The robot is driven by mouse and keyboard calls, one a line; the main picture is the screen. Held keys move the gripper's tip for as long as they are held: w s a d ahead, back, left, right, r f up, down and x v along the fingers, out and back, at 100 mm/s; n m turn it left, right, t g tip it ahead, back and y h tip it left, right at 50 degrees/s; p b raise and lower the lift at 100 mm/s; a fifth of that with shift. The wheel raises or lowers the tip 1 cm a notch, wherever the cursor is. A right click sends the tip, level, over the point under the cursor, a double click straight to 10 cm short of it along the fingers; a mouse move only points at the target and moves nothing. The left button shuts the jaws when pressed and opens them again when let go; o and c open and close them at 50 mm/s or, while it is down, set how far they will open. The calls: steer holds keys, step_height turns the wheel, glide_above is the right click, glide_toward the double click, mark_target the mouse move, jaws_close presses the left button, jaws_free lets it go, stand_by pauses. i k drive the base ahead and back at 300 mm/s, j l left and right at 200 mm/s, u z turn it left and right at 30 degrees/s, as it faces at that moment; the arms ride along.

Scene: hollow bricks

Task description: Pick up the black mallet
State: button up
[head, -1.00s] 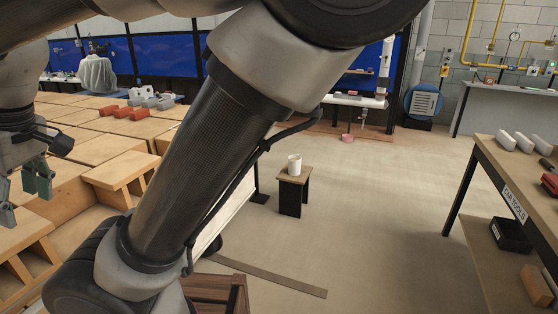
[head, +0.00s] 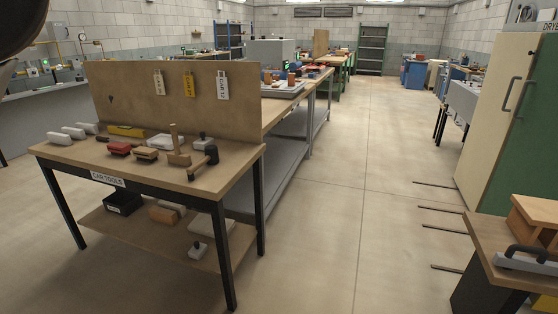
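The black mallet (head: 210,155) appears to be the dark-headed tool at the right end of the "CAR TOOLS" table (head: 110,158). A light handle seems to run from its dark head toward the table's front edge. A wooden mallet (head: 177,146) stands just left of it, and a small grey-white piece with a dark knob (head: 201,142) is close behind. My gripper is not in view; only a dark part of my arm shows in the top left corner.
The table also holds white blocks (head: 73,133), a red tool (head: 119,148) and a yellow level (head: 126,130) before an upright board (head: 140,100). Its lower shelf (head: 150,232) carries several items. Open floor (head: 330,230) lies right, with a green-and-cream cabinet (head: 510,120) beyond.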

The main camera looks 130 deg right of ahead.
mark_target(211, 158)
steer(key=z, duration=4.05)
steer(key=u, duration=4.4)
steer(key=z, duration=4.15)
